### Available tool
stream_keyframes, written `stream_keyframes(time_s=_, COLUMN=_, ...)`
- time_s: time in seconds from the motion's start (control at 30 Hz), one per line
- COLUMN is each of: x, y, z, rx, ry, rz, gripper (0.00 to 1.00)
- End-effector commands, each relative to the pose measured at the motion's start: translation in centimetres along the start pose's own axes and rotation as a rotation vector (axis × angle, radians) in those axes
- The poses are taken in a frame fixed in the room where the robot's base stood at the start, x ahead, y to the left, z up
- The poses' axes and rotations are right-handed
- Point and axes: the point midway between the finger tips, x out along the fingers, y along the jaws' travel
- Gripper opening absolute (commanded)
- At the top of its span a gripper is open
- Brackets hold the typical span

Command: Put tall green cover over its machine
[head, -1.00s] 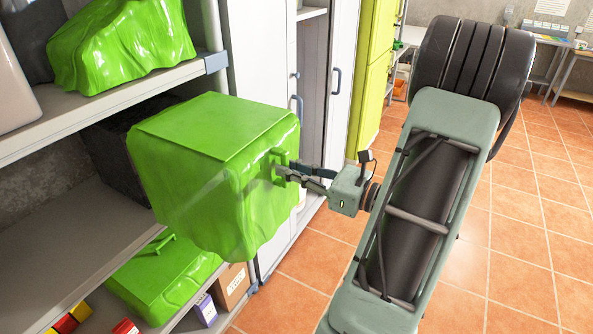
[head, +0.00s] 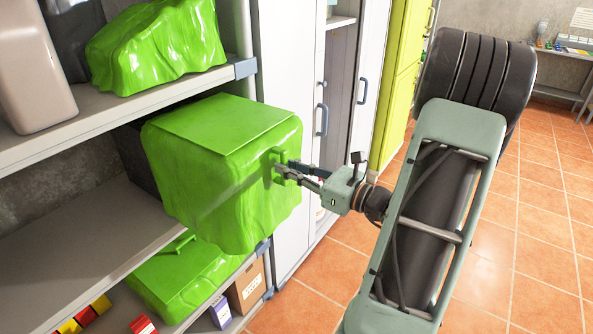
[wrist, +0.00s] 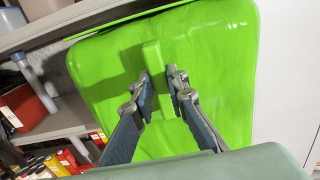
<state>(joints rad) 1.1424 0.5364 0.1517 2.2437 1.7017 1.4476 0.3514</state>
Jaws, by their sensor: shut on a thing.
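The tall green cover (head: 222,175) is a boxy, glossy green shell with wavy lower edges. It hangs upright at the front of the middle shelf. My gripper (head: 279,170) is shut on the handle on the cover's right side. In the wrist view, my gripper (wrist: 163,85) has its fingers on either side of the green handle (wrist: 152,58), with the cover (wrist: 215,60) filling much of the picture. A dark thing (head: 132,155) shows behind the cover on the middle shelf, mostly hidden; I cannot tell what it is.
A draped green cover (head: 155,45) sits on the upper shelf (head: 130,105). A lower, flatter green cover (head: 185,280) lies on the bottom shelf beside cardboard boxes (head: 246,285). The middle shelf (head: 70,245) is bare at left. White cabinets (head: 290,110) stand close on the right; tiled floor (head: 510,260) is open.

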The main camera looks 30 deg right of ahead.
Motion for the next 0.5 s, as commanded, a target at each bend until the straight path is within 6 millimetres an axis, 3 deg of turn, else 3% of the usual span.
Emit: stream_keyframes(time_s=0.5, x=3.7, y=0.0, z=0.0, rx=-0.001, ry=-0.002, rz=0.001, gripper=0.0)
